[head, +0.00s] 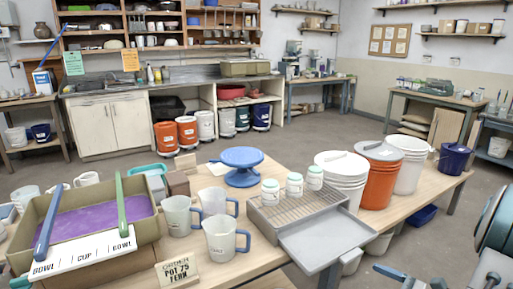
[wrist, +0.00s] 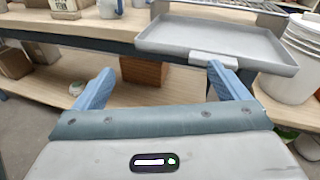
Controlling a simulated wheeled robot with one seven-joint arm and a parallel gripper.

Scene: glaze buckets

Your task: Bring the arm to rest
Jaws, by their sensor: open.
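My gripper (wrist: 160,72) is open, with its two blue fingers wide apart and nothing between them. In the wrist view it points toward the front of the worktable, and a shelf under the tabletop shows beyond the fingers. In the head view my arm (head: 496,225) is at the right edge, off the table's front side. Parts of the gripper show at the bottom right corner there, cut by the frame. The grey drip tray (head: 325,241) juts past the table edge; in the wrist view this tray (wrist: 215,42) lies beyond the fingertips.
The worktable (head: 268,262) carries clear jugs (head: 221,238), white-lidded jars (head: 294,185), a blue turntable (head: 242,160) and a basin (head: 95,224) of purple glaze. Buckets, including an orange one (head: 379,185), stand at its right end. Open floor (head: 330,140) lies behind the table.

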